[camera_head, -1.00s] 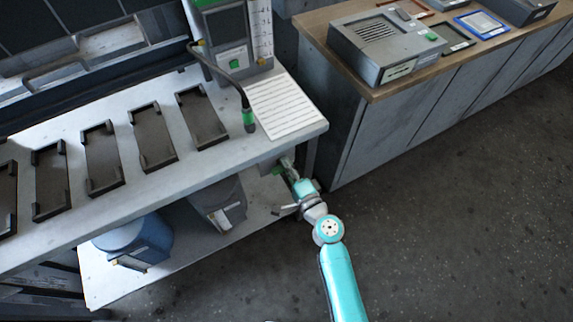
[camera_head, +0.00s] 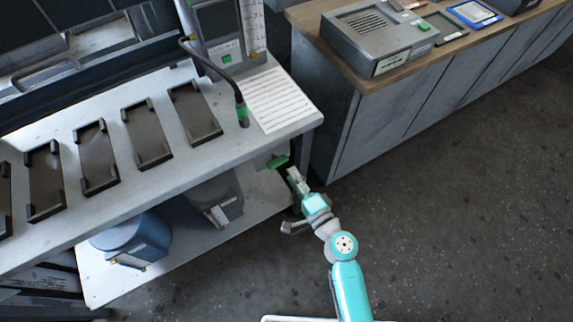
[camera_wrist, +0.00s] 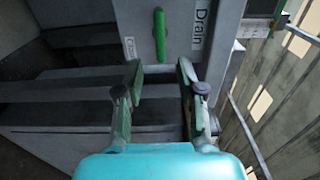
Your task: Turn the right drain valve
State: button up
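A green drain valve handle (camera_wrist: 159,35) stands upright in the wrist view on a grey panel marked "Drain" (camera_wrist: 199,30). In the head view the green handle (camera_head: 278,161) shows just under the table's right front corner. I see only this one valve handle. My gripper (camera_wrist: 160,70) is open, with its two fingers apart and nothing between them. In the wrist view the handle lies above the fingertips, roughly centred between them and apart from them. In the head view my gripper (camera_head: 293,174) is just below and right of the handle.
The grey worktable (camera_head: 165,185) with several dark trays is above and left of the valve. A blue container (camera_head: 132,240) and a grey one (camera_head: 213,195) stand on its lower shelf. A cabinet (camera_head: 350,125) stands at right. The floor at right is clear.

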jog(key=v, duration=0.4)
jog(key=shift+s+d, duration=0.25)
jog(key=shift+s, duration=0.1)
jog(key=s+d+f+n+g+h, duration=0.1)
jog(key=s+d+f+n+h, duration=0.15)
jog(key=s+d, duration=0.4)
jog(key=s+d+f+n+h, duration=0.1)
jog(key=s+d+h, duration=0.3)
jog(key=s, duration=0.6)
jog(key=s+d+r+n+h, duration=0.3)
jog(key=s+d+r+n, duration=0.2)
jog(key=s+r, duration=0.9)
jog(key=n, duration=0.3)
jog(key=shift+s+d+r+t, duration=0.25)
jog(key=shift+r+t, duration=0.05)
jog(key=shift+t, duration=0.1)
jog(key=shift+h, duration=0.25)
